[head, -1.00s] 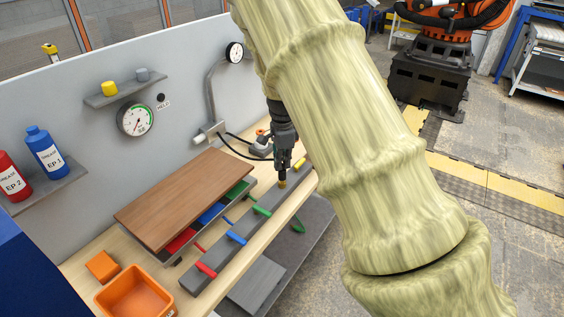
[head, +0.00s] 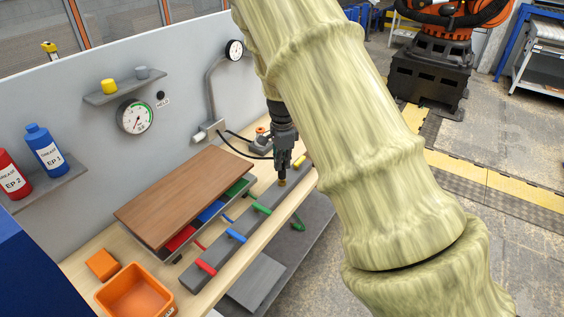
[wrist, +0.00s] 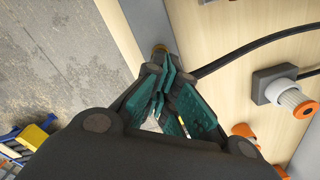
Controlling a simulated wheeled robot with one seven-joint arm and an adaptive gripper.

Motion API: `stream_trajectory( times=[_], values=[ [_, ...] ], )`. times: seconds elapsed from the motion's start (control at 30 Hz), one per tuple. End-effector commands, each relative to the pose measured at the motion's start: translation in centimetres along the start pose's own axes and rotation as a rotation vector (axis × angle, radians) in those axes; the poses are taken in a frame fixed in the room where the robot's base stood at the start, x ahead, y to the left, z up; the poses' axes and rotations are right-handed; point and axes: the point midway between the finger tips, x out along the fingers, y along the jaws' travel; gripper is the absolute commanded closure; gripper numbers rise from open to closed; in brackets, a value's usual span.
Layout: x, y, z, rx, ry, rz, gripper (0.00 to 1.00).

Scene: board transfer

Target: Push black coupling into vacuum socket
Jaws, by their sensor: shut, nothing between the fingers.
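My gripper (head: 282,182) points down at the far end of a long grey rail on the bench, with its fingers closed and nothing between them. In the wrist view my gripper (wrist: 165,72) has its tips beside a small round brass-coloured fitting (wrist: 160,48) on the rail's end; I cannot tell whether they touch. A black hose (wrist: 240,50) runs in from the upper right and disappears behind the fingers. The black coupling is not clearly visible, and I cannot tell for certain which fitting is the vacuum socket.
The grey rail (head: 232,240) carries red, blue and green levers. Beside it a brown board (head: 185,197) lies over coloured blocks. An orange bin (head: 135,292) stands at the near end. A grey block with a white and orange knob (wrist: 290,100) stands right of the gripper in the wrist view.

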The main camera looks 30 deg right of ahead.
Motion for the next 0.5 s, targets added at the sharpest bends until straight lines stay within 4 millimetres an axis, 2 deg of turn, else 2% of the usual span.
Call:
stream_trajectory(
  times=[0.27, 0.5],
  values=[
    [0.2, 0.1, 0.0, 0.0, -0.001, 0.001, 1.0],
    [-1.3, 0.0, 0.0, 0.0, -0.001, 0.001, 1.0]
  ],
)
